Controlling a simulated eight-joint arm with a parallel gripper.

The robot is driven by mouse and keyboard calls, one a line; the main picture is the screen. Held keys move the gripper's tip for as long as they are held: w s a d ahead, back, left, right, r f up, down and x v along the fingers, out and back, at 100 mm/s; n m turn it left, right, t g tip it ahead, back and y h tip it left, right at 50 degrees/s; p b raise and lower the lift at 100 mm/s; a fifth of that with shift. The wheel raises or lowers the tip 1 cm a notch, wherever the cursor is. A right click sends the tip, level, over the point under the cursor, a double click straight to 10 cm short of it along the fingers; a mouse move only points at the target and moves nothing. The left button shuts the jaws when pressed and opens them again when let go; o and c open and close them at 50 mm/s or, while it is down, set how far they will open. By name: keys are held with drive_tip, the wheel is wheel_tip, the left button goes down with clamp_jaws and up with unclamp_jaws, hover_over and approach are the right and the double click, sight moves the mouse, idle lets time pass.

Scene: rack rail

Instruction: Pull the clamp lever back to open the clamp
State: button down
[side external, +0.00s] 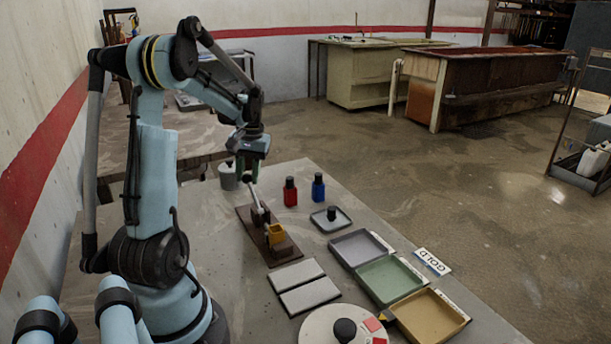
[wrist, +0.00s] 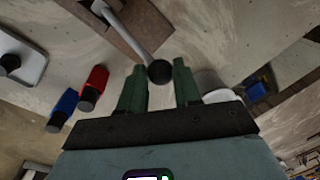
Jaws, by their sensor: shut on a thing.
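The clamp stands on a brown base board (side external: 283,252), with a dark body and a yellow-orange block (side external: 275,234) at its near end. Its pale clamp lever (side external: 255,196) rises steeply from the body toward my gripper (side external: 247,177). In the wrist view the lever (wrist: 136,36) ends in a dark round knob (wrist: 159,72). The knob lies between the green fingertips of my gripper (wrist: 159,68), which is shut on it. In the side view the knob is hidden by the fingers.
A red bottle (side external: 290,193) and a blue bottle (side external: 318,188) stand right of the clamp. A small tray (side external: 343,222) with a black knob, two grey plates (side external: 297,273) and coloured bins (side external: 388,278) lie nearer.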

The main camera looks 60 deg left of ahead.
drive_tip(key=shift+s+r, duration=0.1)
drive_tip(key=shift+r, duration=0.05)
drive_tip(key=shift+d+r+y, duration=0.7)
drive_tip(key=shift+d+y, duration=0.2)
drive_tip(key=shift+y, duration=0.3)
drive_tip(key=d+y, duration=0.1)
drive_tip(key=d+r+y, duration=0.1)
drive_tip(key=d+y, duration=0.1)
drive_tip(key=d+r+y, duration=0.1)
drive_tip(key=y, duration=0.1)
drive_tip(key=shift+d, duration=0.35)
drive_tip(key=shift+d+r+n+y, duration=0.1)
drive_tip(key=shift+d+n+y, duration=0.2)
drive_tip(key=shift+d+y, duration=1.8)
drive_tip(key=shift+a, duration=0.15)
drive_tip(key=c, duration=0.8)
unclamp_jaws()
